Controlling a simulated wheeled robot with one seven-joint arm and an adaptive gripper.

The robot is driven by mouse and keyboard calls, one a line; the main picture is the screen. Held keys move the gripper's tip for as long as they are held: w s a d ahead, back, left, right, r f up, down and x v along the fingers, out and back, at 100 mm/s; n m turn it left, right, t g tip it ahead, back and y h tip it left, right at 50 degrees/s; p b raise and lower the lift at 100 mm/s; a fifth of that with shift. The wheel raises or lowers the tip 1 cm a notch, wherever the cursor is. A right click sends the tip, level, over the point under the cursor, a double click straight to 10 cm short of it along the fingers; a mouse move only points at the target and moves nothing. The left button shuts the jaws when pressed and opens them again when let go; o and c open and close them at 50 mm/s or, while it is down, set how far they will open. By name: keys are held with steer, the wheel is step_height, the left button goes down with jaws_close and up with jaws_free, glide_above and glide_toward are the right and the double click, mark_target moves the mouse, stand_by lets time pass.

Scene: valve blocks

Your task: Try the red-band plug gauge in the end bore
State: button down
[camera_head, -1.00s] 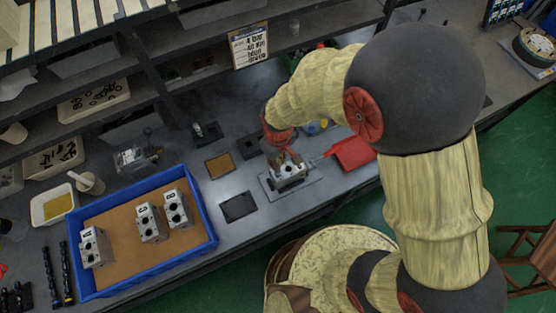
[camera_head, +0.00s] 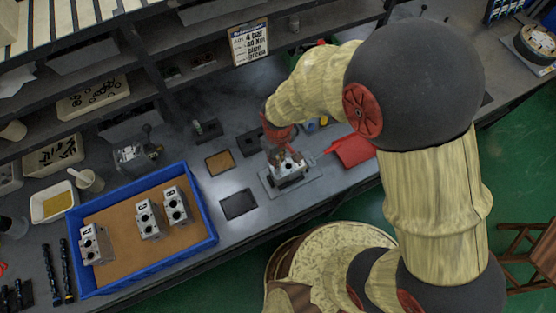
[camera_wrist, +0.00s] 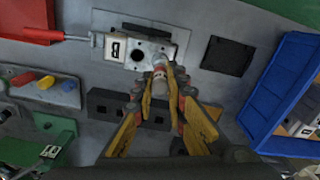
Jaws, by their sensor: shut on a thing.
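My gripper (camera_wrist: 164,82) is shut on the plug gauge (camera_wrist: 160,64), a pale cylinder with a reddish band, in the wrist view. The gauge points at the grey valve block (camera_wrist: 138,52), which has a dark round bore and a letter label. Its tip is at the block's near edge; I cannot tell whether it is inside a bore. In the head view, my gripper (camera_head: 277,154) is just above the same block (camera_head: 289,170), which sits on a grey plate (camera_head: 307,187). The gauge is too small to make out there.
A blue tray (camera_head: 213,222) at left holds three labelled valve blocks (camera_head: 149,220). A red flat item (camera_head: 353,150) lies right of the plate. A dark pad (camera_head: 238,204) and a brown pad (camera_head: 220,163) lie to its left. Shelves stand behind.

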steer(key=shift+r, duration=0.2)
steer(key=shift+r+p, duration=0.45)
steer(key=shift+f, duration=0.45)
stand_by(2.3)
steer(key=shift+r, duration=0.45)
steer(key=shift+r, duration=0.15)
step_height(320, 180, up, 6)
steer(key=p, duration=0.4)
steer(key=shift+f, duration=0.2)
